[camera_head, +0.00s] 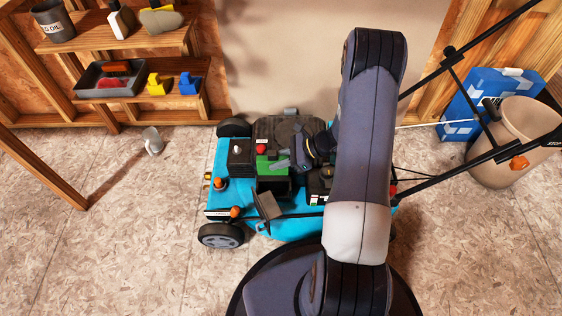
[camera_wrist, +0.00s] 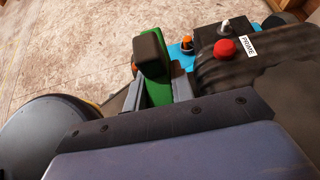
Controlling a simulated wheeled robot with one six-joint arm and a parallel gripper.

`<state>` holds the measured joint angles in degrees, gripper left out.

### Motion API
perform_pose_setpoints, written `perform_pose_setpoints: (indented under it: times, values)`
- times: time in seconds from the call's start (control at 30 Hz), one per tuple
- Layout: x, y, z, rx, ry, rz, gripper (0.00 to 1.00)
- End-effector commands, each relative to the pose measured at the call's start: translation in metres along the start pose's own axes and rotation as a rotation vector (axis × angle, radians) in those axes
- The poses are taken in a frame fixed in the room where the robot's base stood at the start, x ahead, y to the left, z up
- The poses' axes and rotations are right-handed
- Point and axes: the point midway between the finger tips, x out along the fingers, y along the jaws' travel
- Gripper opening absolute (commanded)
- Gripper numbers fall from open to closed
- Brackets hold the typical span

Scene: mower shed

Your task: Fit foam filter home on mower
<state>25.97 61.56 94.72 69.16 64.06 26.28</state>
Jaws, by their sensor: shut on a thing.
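The mower (camera_head: 285,230) has a turquoise deck and a black engine top and stands upright on the floor. My gripper (camera_head: 283,165) is over the engine's front left part, shut on the green foam filter (camera_head: 266,161). In the wrist view, the green filter (camera_wrist: 159,94) shows between the fingers (camera_wrist: 160,88), its lower part hidden by my gripper. A dark box-like housing (camera_head: 273,187) is just below the filter in the head view. I cannot tell whether the filter touches the housing.
A red primer button (camera_wrist: 225,48) and a white-tipped knob (camera_wrist: 224,27) stand close to the filter. The mower handle (camera_head: 480,160) rises at the right, near a beige bin (camera_head: 508,150). A grey cup (camera_head: 153,141) lies on the floor.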

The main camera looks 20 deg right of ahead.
Motion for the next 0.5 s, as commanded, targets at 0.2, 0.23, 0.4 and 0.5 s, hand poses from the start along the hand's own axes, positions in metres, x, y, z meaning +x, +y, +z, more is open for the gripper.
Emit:
perform_pose_setpoints:
  times: [0.2, 0.23, 0.4, 0.5]
  values:
    - [-0.0001, 0.0001, 0.0, 0.0, 0.0, 0.0, 0.0]
    - [-0.0001, 0.0001, -0.0001, 0.0, 0.001, 0.0, 0.0]
    - [0.0012, 0.0002, -0.0026, 0.0, 0.001, 0.001, 0.0]
    - [0.0038, 0.0001, -0.0068, 0.0, 0.001, 0.001, 0.0]
